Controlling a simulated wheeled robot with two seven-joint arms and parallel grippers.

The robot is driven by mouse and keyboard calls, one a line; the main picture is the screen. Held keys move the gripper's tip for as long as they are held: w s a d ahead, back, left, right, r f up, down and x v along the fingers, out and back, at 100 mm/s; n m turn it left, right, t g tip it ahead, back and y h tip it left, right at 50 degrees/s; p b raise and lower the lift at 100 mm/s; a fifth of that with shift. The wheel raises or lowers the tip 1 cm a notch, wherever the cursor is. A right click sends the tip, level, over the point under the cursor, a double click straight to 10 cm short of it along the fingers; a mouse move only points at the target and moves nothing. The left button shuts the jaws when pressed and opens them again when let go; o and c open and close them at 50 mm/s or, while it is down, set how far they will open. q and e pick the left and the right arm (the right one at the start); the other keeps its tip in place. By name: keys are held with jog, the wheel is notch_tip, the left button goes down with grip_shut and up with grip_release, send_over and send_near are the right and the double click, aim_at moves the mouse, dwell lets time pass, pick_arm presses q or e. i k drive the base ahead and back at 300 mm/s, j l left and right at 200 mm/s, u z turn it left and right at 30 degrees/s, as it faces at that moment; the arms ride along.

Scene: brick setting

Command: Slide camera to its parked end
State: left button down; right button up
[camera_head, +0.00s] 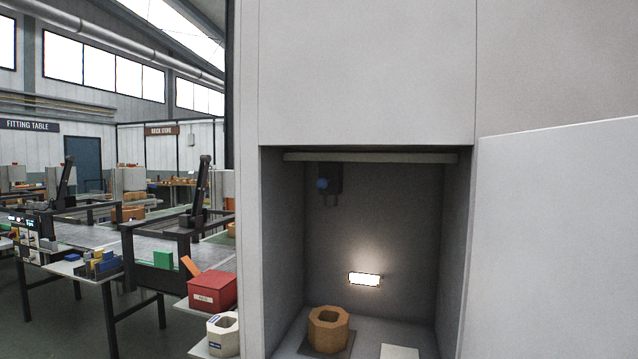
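The camera (334,178) appears to be the small dark box with a blue round part (322,184) on its front. It hangs inside the open cabinet, left of the middle, just below a pale horizontal bar (370,157) that spans the top of the opening. I cannot tell how it joins the bar, or which end is the parked one. Neither of my grippers is in view.
The cabinet door (560,240) stands open to the right. Inside, a tan octagonal ring (328,328) sits on a dark plate, beside a white square (399,352). A lamp (365,279) glows on the back wall. A red box (212,291) and white ring (223,334) stand outside, left.

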aim_at(330, 182)
jog(key=i+j+z, duration=0.3)
jog(key=i+j, duration=0.75)
jog(key=j, duration=0.15)
